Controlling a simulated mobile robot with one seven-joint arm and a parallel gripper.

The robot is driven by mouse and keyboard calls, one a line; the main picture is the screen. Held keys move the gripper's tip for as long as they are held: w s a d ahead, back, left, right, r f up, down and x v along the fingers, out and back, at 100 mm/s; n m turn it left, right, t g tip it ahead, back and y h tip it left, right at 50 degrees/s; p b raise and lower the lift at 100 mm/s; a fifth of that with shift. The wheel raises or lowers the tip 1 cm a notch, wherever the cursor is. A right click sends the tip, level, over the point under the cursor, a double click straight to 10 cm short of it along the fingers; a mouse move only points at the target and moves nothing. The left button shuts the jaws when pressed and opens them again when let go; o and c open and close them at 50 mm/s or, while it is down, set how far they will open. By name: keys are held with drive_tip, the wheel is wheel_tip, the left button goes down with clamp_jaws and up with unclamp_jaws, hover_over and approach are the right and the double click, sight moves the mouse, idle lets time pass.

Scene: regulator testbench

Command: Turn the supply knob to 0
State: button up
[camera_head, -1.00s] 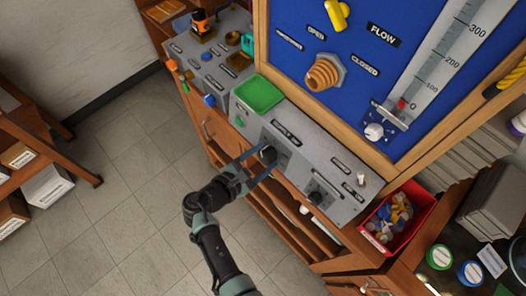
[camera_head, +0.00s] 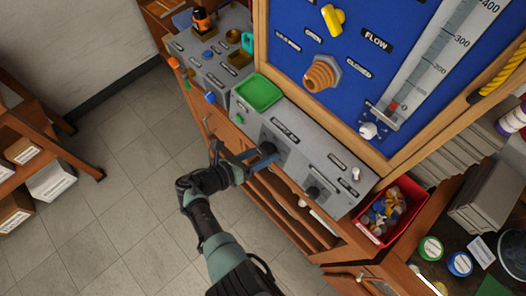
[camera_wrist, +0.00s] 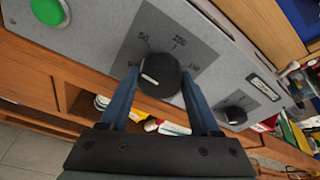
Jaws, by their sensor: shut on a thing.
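The supply knob (camera_wrist: 160,76) is round and black with a white pointer mark, on a grey panel (camera_wrist: 100,30) in the wrist view. Its mark points to the lower left, below the printed 50. The scale also shows 100 above and 150 to the right. My gripper (camera_wrist: 161,78) has a blue finger on each side of the knob and is shut on it. In the head view my gripper (camera_head: 257,156) reaches the front of the grey console (camera_head: 308,150), and it partly hides the knob there. I cannot read the knob's mark in that view.
A second black knob (camera_wrist: 234,116) sits to the right on the same panel. A green button (camera_wrist: 48,11) is at the upper left. In the head view a green tray (camera_head: 259,92) is on the console, and a red bin (camera_head: 391,215) stands to its right.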

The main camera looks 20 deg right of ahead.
drive_tip(key=n, duration=0.3)
drive_tip(key=shift+n+h+b, duration=0.4)
drive_tip(key=shift+n+g+h+b, duration=0.3)
drive_tip(key=shift+n+g+b, duration=0.1)
drive_tip(key=shift+n, duration=0.8)
drive_tip(key=shift+s, duration=0.1)
drive_tip(key=o, duration=1.4)
drive_tip(key=p+v, duration=0.1)
drive_tip(key=v, duration=1.2)
